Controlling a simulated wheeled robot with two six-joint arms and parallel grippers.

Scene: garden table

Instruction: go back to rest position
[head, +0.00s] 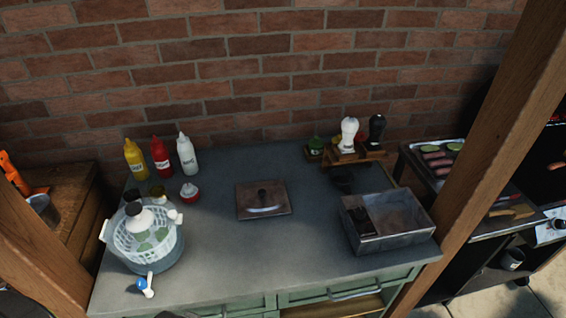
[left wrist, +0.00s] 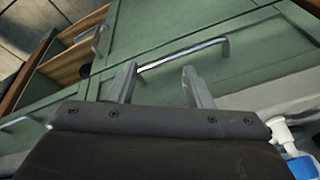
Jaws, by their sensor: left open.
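My left gripper (left wrist: 160,80) shows in the left wrist view, its two fingers apart with nothing between them. It is in front of the green cabinet (left wrist: 245,50) under the counter, and a metal drawer handle (left wrist: 183,54) lies beyond the fingertips. I cannot tell whether a finger touches the handle. No gripper can be made out in the head view. My right gripper is not in view.
The grey counter (head: 225,215) holds a white basket (head: 125,240) in a pot, sauce bottles (head: 160,155), a square lid (head: 263,200) and a metal box (head: 400,232). A wooden post (head: 490,130) stands at right. A blue-and-white item (head: 145,286) lies near the counter's front edge.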

